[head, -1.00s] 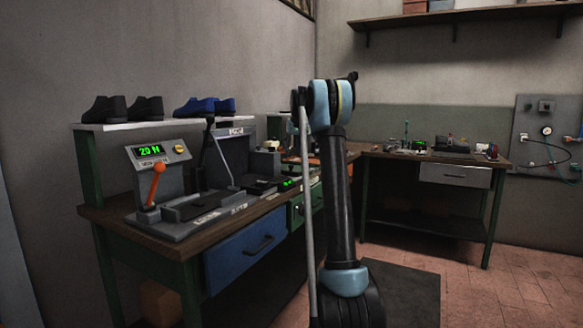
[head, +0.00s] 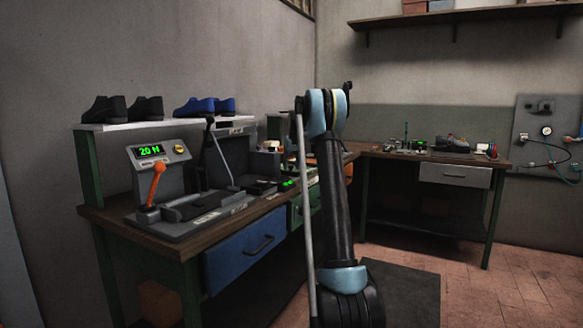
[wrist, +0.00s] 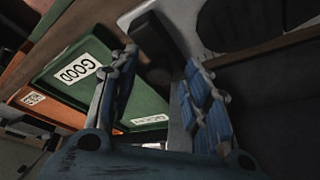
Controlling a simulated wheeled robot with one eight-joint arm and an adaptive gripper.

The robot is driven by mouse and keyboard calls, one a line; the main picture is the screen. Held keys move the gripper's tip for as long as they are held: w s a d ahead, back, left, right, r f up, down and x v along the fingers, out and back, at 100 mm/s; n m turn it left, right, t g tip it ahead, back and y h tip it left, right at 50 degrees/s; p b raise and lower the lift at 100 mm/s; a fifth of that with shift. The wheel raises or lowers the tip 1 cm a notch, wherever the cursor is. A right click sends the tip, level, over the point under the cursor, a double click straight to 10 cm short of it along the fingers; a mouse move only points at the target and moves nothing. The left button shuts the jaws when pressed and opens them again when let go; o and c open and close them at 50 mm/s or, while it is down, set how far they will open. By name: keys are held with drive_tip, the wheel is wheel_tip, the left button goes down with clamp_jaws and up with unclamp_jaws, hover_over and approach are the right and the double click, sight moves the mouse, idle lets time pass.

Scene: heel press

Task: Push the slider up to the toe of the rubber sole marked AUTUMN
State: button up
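No sole with a legible AUTUMN mark shows, and I cannot identify the slider. In the wrist view my gripper (wrist: 162,65) has its two blue-grey padded fingers apart, with nothing held between them. Beyond the fingertips is a dark, round-ended block (wrist: 157,37) on a pale grey plate (wrist: 183,22); I cannot tell what it is. A dark rounded shape (wrist: 232,28) is at the upper right, also unclear. In the head view my arm hides the gripper and part of the bench behind it.
A green panel labelled GOOD (wrist: 75,72) and an orange one (wrist: 38,102) lie left of the gripper. In the head view, a press with a 20 N display (head: 152,151) and orange lever (head: 155,184) stands on the left bench (head: 115,215). Shoes (head: 200,106) sit above. Another bench (head: 440,158) stands behind.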

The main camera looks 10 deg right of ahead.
drive_tip(key=c, duration=0.6)
drive_tip(key=shift+s+a, duration=0.45)
drive_tip(key=shift+s, duration=0.2)
drive_tip(key=shift+s+a, duration=0.45)
drive_tip(key=shift+s, duration=0.15)
drive_tip(key=shift+c, duration=0.2)
drive_tip(key=o, duration=0.8)
drive_tip(key=shift+r, duration=0.1)
drive_tip(key=v, duration=1.1)
drive_tip(key=shift+s+d+r, duration=0.1)
drive_tip(key=shift+s+r, duration=0.05)
drive_tip(key=shift+r, duration=0.15)
